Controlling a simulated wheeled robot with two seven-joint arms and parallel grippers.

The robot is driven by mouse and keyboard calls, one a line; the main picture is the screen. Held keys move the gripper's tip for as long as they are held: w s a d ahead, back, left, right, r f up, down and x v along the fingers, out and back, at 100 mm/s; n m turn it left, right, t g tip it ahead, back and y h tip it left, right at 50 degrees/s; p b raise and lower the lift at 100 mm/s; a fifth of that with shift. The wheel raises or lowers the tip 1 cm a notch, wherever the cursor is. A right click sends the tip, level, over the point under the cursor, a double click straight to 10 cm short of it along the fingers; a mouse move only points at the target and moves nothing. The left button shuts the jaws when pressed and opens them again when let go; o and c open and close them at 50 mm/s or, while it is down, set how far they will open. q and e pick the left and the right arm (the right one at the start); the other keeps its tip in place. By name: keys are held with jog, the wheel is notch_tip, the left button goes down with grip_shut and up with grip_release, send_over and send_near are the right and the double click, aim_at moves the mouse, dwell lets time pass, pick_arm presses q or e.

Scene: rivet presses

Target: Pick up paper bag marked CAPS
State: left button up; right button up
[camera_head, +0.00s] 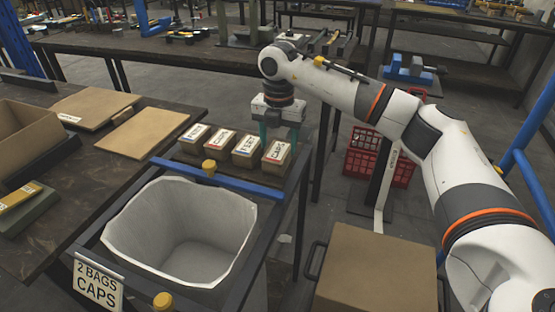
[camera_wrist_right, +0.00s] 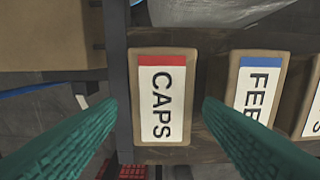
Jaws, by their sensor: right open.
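The paper bag marked CAPS (camera_head: 277,152) is a small brown block with a white label and a red strip. It stands at the right end of a row of similar bags on a narrow shelf. In the right wrist view the CAPS bag (camera_wrist_right: 162,98) lies between the two green fingers. My right gripper (camera_head: 281,132) is open over the bag, and its fingers show apart on both sides in the wrist view (camera_wrist_right: 160,118). No grip on the bag shows. My left gripper is not in view.
Several labelled bags, one with a blue strip (camera_wrist_right: 262,90), stand close beside it. A cardboard box (camera_head: 375,270) is at the lower right.

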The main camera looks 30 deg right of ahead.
aim_at(278, 152)
notch_tip(278, 152, down, 4)
jog(key=shift+a+r, duration=0.1)
jog(key=shift+a, duration=0.05)
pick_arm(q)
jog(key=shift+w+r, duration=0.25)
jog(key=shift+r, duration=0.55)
